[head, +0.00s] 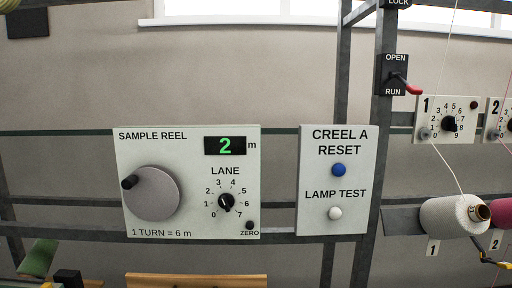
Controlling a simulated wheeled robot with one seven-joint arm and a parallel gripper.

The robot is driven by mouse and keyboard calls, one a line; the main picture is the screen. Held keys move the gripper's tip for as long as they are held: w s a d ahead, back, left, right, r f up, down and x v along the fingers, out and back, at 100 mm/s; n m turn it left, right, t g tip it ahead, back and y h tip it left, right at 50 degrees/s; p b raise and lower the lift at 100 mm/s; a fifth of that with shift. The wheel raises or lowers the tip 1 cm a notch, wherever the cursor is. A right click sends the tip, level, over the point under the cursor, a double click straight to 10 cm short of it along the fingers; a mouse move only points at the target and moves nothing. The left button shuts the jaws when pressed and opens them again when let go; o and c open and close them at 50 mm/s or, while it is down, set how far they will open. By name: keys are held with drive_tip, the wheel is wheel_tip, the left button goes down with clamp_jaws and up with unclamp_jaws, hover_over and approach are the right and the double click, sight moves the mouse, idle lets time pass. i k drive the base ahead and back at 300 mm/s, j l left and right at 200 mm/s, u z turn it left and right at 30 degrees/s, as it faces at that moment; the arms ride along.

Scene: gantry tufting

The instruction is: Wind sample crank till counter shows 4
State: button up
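The sample reel panel (190,133) is a pale plate at the left of centre in the head view. Its crank (158,200) is a grey disc with a black knob (130,182) at its upper left. The counter (225,146) shows a green 2, with "m" beside it. Text under the crank reads "1 TURN = 6 m". A lane dial (226,202) and a small dark ZERO button (250,225) sit right of the crank. My gripper is not in the view.
A Creel A panel (312,215) with a blue reset button (339,170) and white lamp-test button (335,213) stands to the right. A red-handled lever (406,86) juts out near the upright. White and pink yarn cones are at far right. A wooden board (196,281) lies below.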

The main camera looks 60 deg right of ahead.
sight(153, 193)
drive_tip(key=l+z, duration=0.1)
drive_tip(key=z, duration=1.5)
drive_tip(key=k+l, duration=0.05)
